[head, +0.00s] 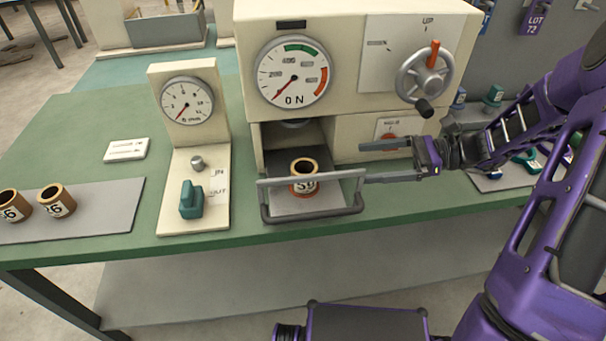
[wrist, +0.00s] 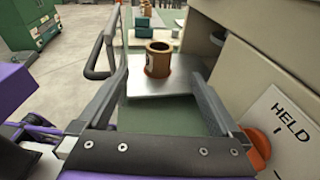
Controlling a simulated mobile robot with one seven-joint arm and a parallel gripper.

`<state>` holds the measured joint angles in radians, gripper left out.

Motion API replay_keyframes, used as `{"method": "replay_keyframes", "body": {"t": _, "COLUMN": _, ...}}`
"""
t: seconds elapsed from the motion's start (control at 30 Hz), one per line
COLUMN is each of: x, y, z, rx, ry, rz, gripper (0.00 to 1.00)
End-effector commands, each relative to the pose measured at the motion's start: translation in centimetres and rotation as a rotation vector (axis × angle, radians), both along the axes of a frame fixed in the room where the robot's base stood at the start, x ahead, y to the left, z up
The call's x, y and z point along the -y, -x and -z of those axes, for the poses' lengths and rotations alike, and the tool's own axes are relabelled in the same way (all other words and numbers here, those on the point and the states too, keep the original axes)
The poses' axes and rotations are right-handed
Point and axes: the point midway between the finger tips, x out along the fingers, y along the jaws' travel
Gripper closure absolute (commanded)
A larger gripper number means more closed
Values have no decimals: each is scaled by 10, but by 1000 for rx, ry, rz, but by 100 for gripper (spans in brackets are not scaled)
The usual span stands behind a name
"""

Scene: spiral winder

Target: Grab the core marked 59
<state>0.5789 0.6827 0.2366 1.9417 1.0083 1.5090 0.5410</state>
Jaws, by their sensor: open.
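The core (head: 304,167), a tan-brown hollow cylinder with a white label, stands upright on the pale sliding tray (head: 290,204) in front of the machine. The tray's grey handle bar crosses its label, which reads like 59 but is partly covered. My gripper (head: 364,163) is open and empty, to the right of the core, its fingers pointing left towards it. In the wrist view the core (wrist: 158,62) stands ahead, between the lines of the two fingers and beyond their tips. The tray's bare surface (wrist: 160,88) also shows there.
The handle bar (head: 312,180) rises in front of the core, close to my lower finger. The machine (head: 350,105) stands behind. A gauge stand (head: 190,130) is to the left. Two similar cores (head: 57,202) stand on a grey mat (head: 100,212) at the far left.

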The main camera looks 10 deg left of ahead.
Motion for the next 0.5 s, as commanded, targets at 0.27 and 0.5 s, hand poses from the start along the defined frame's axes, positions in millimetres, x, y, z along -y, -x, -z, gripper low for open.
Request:
{"method": "replay_keyframes", "body": {"t": 0.27, "x": -61, "y": 4, "z": 14, "rx": 1, "ry": 2, "rz": -3, "gripper": 0}}
{"method": "replay_keyframes", "body": {"t": 0.5, "x": -89, "y": 5, "z": 19, "rx": 3, "ry": 4, "rz": -1, "gripper": 0}}
